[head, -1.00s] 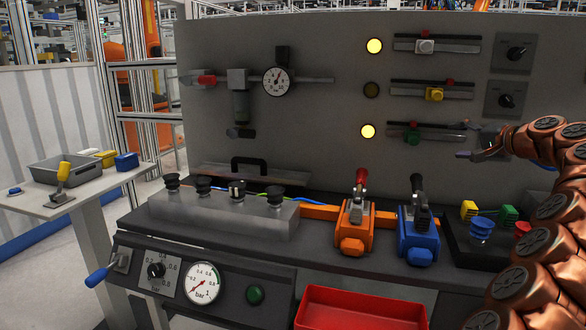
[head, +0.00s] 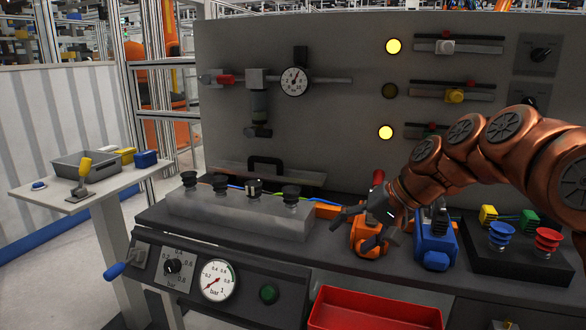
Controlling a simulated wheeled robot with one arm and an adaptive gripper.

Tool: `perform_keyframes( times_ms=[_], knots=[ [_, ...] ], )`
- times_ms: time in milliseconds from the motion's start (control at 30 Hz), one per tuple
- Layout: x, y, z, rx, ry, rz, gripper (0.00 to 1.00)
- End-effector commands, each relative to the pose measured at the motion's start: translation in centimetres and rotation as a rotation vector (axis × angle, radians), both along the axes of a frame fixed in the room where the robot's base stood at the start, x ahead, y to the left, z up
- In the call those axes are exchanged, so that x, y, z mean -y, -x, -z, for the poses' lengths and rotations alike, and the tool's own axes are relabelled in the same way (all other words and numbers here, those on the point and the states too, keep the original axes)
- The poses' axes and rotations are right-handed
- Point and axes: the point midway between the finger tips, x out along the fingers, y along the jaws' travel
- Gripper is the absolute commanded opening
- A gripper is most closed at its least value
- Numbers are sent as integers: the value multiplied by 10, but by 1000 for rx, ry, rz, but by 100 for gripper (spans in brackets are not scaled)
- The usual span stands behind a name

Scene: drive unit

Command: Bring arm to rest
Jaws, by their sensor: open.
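My copper arm reaches in from the right edge in the head view. My gripper (head: 352,228) is open and empty, in front of the bench top. In the picture it overlaps the orange clamp unit (head: 368,246) and hides much of its upper part; I cannot tell whether they touch. The blue clamp unit (head: 434,248) stands just right of it. My arm also covers part of the panel's right side and most of the lowest slider (head: 415,127).
A grey block with several black knobs (head: 240,210) stands left of my gripper. A red bin (head: 375,310) is below the bench front. Blue and red suction cups (head: 547,240) stand on a black tray at right. A side table (head: 60,203) with a grey bin is at far left.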

Motion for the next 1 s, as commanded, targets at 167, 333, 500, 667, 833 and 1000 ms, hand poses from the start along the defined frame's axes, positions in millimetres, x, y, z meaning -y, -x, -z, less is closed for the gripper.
perform_keyframes(
  times_ms=[167,333,500,667,833,1000],
  knots=[
    [-15,68,45,-91,138,-87,73],
    [-11,134,89,-179,273,-152,73],
    [7,200,128,-272,404,-199,73],
    [26,248,155,-343,490,-225,73],
    [41,283,171,-396,549,-238,73],
    [55,312,184,-443,596,-246,73]
  ],
)
